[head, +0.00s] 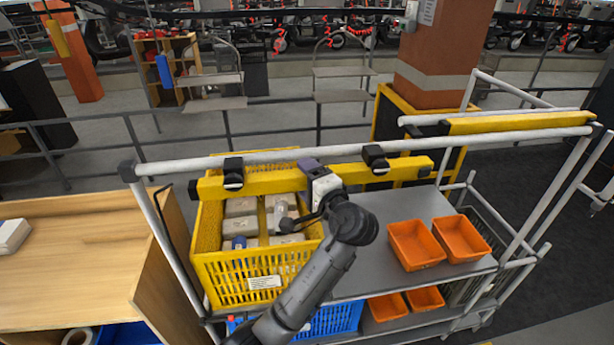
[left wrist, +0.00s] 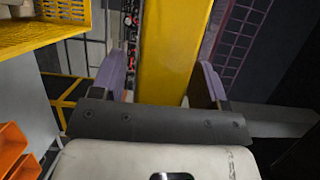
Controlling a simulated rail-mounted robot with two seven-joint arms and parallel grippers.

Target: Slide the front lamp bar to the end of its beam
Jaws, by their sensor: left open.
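The front lamp bar, a long yellow bar (head: 265,180), hangs under a white tubular beam (head: 480,141) by two black clamps (head: 233,172) in the head view. It spans roughly the left and middle parts of the beam. My left gripper (head: 312,168) is at the middle of the bar, between the clamps. In the left wrist view, its purple fingers (left wrist: 160,78) stand apart on either side of the yellow bar (left wrist: 172,45), with visible gaps, so it is open. The hand hides a short piece of the bar. My right gripper is not in view.
Below the bar is a yellow crate (head: 250,290) with several boxes. Orange bins (head: 415,246) stand on the grey shelf (head: 372,288). A second yellow bar (head: 520,122) is at the back right. A wooden desk (head: 75,270) is at the left.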

